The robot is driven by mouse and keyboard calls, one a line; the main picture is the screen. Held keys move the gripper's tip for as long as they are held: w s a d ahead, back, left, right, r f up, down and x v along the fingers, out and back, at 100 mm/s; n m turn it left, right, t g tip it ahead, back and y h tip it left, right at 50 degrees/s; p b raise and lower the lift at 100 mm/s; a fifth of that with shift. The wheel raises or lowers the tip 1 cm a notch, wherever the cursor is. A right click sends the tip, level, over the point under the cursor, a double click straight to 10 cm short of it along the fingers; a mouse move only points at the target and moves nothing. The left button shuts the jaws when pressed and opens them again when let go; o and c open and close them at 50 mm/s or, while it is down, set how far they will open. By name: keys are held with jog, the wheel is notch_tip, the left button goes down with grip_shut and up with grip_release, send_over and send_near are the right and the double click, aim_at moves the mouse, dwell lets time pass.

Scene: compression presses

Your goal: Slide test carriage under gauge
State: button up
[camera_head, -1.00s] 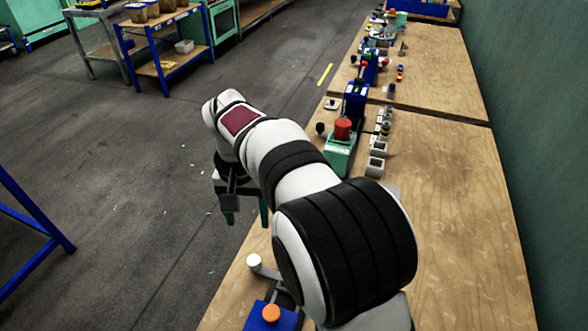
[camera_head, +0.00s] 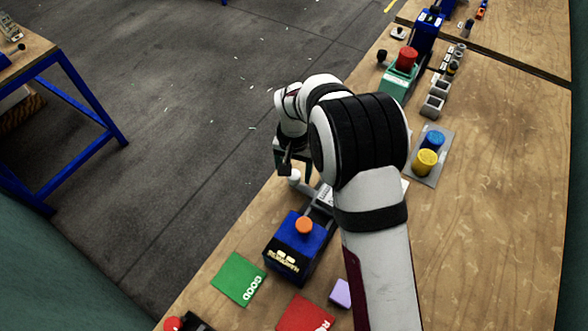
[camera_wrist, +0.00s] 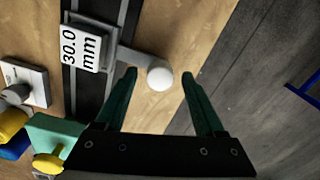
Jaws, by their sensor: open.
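The test carriage is a pale block (camera_wrist: 82,50) marked "30.0 mm" on a dark rail in the wrist view. A grey arm sticks out from it to a round white knob (camera_wrist: 160,77). My gripper (camera_wrist: 159,74) is open, its green fingertips on either side of the knob with gaps; I cannot tell the height difference. In the head view the knob (camera_head: 294,177) shows just below my gripper (camera_head: 292,163). The gauge (camera_head: 292,246), a blue box with an orange top, stands at the near end of the rail. My arm hides part of the carriage there.
A green GOOD pad (camera_head: 238,279), a red pad (camera_head: 305,315) and a lilac block (camera_head: 340,293) lie near the gauge. A grey plate with yellow (camera_head: 425,162) and blue (camera_head: 433,139) cylinders is to the right. The bench's left edge runs close to the knob.

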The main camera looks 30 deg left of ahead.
grip_shut()
dwell(1.3)
